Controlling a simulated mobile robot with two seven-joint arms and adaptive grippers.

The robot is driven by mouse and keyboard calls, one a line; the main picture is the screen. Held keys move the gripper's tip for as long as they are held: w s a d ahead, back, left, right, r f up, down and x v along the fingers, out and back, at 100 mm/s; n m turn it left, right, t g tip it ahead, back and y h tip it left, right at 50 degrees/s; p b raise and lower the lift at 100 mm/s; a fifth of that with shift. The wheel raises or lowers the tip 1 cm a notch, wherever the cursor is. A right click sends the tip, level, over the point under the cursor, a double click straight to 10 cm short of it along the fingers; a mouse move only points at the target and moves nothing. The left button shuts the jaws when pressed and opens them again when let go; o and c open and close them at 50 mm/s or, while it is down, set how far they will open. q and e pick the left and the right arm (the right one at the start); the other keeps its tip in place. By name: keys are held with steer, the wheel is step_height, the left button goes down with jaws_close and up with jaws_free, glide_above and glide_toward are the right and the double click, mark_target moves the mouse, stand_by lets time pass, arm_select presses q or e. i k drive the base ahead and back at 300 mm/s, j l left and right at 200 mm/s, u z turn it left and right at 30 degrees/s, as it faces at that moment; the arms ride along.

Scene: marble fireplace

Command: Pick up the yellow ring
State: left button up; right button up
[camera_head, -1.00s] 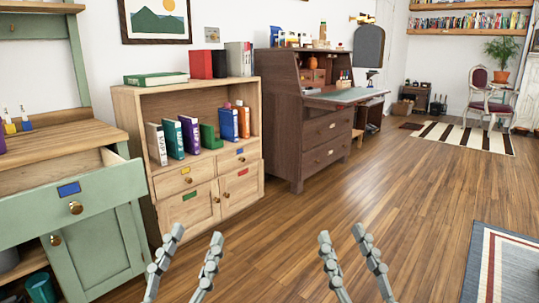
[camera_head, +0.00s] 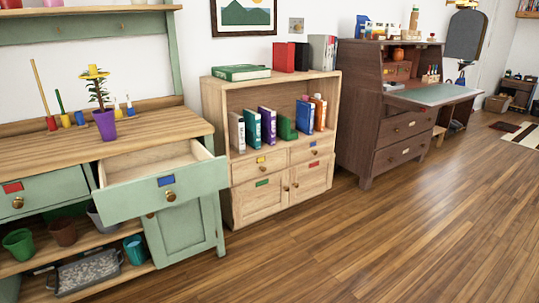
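A yellow object that looks like the ring (camera_head: 94,73) rests at the top of a small green plant in a purple pot (camera_head: 104,124). The pot stands on the wooden top of the green workbench (camera_head: 60,150) at the left. Neither of my grippers shows in the head view now.
The bench's right drawer (camera_head: 165,190) is pulled open and juts out. Colored pegs (camera_head: 62,112) stand on the bench top. A wooden bookcase (camera_head: 240,92) and a dark desk (camera_head: 360,110) line the wall. The wood floor (camera_head: 380,230) is clear.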

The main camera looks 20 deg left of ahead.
mark_target(93, 73)
steer(key=u, duration=1.5)
